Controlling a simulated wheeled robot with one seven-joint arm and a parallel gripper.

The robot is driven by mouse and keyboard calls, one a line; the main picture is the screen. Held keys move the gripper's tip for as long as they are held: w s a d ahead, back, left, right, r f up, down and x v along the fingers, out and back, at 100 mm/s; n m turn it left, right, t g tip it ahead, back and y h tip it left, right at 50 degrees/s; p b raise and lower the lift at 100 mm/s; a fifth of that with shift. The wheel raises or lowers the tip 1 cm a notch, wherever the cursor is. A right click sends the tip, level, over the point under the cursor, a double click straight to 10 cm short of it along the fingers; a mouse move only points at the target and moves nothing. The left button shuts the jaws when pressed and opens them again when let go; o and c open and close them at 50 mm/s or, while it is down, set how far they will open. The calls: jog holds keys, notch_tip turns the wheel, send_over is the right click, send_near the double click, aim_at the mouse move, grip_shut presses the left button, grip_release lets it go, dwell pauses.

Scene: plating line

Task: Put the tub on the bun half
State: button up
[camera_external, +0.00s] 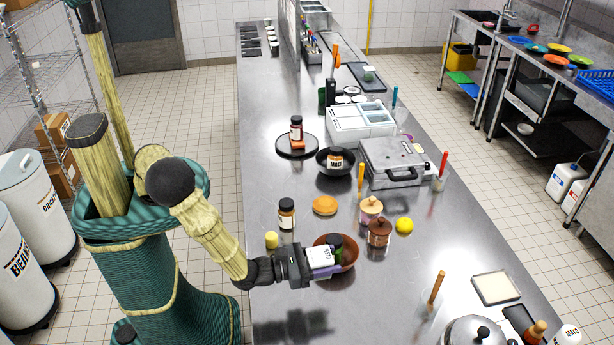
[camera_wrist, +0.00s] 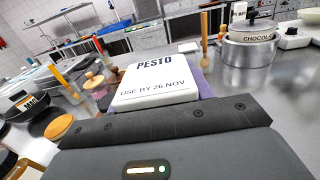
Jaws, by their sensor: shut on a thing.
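The tub (camera_external: 320,256) has a white top and a purplish side, and in the wrist view its lid (camera_wrist: 155,82) reads PESTO, USE BY 26 NOV. My gripper (camera_external: 308,263) is shut on it, holding it beside or over the near-left part of a brown bowl; its height is hard to tell. The bun half (camera_external: 324,205), round and orange-brown, lies on the counter farther back with nothing on it. It also shows in the wrist view (camera_wrist: 57,128) at the left. The tub's underside and the gripper's fingertips are hidden.
The brown bowl (camera_external: 350,252) has a dark green item at its rim. Around the bun half stand a dark jar (camera_external: 286,215), a pink jar (camera_external: 371,210), a brown lidded jar (camera_external: 379,234) and an orange-handled tool (camera_external: 361,176). A black pan (camera_external: 323,161) is behind.

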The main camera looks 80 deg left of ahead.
jog(key=w+a+r+n+g+y+b, duration=0.15)
jog(key=w+a+n+y, duration=0.45)
jog(key=a, duration=1.1)
jog(key=r+n+g+y+b, duration=0.1)
jog(key=r+n+g+y, duration=0.1)
jog(key=g+y, duration=0.3)
send_over(325, 205)
jog(key=w, duration=0.5)
jog(key=t, duration=0.1)
jog(key=shift+s+d+f+y, duration=0.1)
jog(key=shift+f+y, duration=0.15)
jog(key=shift+y, duration=0.15)
jog(key=shift+f, duration=0.1)
jog(key=shift+f+p, duration=0.5)
jog(key=shift+f, duration=2.3)
notch_tip(325, 205, down, 4)
jog(key=shift+r+p, duration=0.15)
jog(key=shift+p, duration=0.3)
jog(key=shift+f, duration=0.25)
